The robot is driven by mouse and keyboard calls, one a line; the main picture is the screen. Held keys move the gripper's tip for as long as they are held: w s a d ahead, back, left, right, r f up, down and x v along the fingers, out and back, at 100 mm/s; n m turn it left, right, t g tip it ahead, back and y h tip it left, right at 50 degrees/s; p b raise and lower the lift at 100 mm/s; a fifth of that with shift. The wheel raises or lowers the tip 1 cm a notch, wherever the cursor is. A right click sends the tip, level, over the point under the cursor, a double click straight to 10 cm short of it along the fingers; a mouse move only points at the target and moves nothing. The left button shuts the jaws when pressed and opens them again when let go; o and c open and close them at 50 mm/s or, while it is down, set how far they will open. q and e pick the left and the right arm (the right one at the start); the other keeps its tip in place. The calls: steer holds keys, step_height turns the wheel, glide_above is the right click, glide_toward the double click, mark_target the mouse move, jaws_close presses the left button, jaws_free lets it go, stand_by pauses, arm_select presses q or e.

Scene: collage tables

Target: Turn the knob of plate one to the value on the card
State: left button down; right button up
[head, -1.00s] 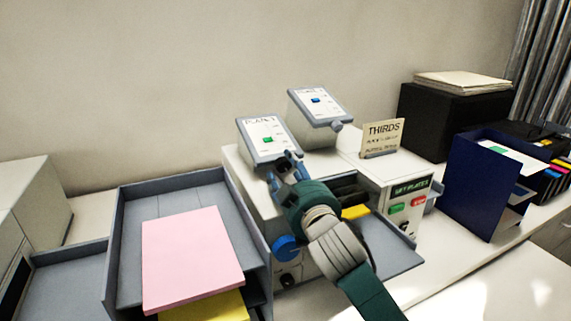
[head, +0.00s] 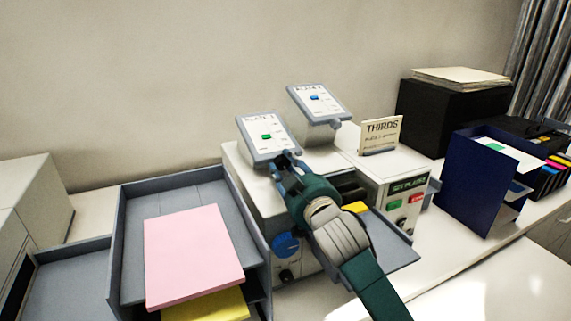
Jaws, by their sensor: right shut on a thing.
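Plate one (head: 254,152) is the left of two tilted grey panels on top of the machine. Its white face carries a small green marker and fine scale marks that I cannot read. My right gripper (head: 286,160) is shut at the lower right corner of plate one, on its knob, which the fingers mostly hide. The card (head: 381,134) stands in a holder to the right; it reads "THIRDS" with a smaller line below that seems to name plate 1. I cannot read its value for certain. My left gripper is not in view.
A second panel (head: 334,110) with a blue marker stands close behind, its own knob at its lower right. A grey tray with pink paper (head: 192,255) is at the left. The machine's front has a blue knob (head: 286,245). A blue file holder (head: 470,185) stands at the right.

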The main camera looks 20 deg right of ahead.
steer(key=shift+m+y+p, duration=0.55)
steer(key=shift+m+y, duration=0.05)
steer(key=shift+m, duration=0.2)
steer(key=shift+m+y, duration=0.3)
steer(key=shift+m, duration=0.1)
steer(key=shift+f, duration=0.1)
steer(key=o, duration=1.1)
steer(key=shift+s, duration=0.15)
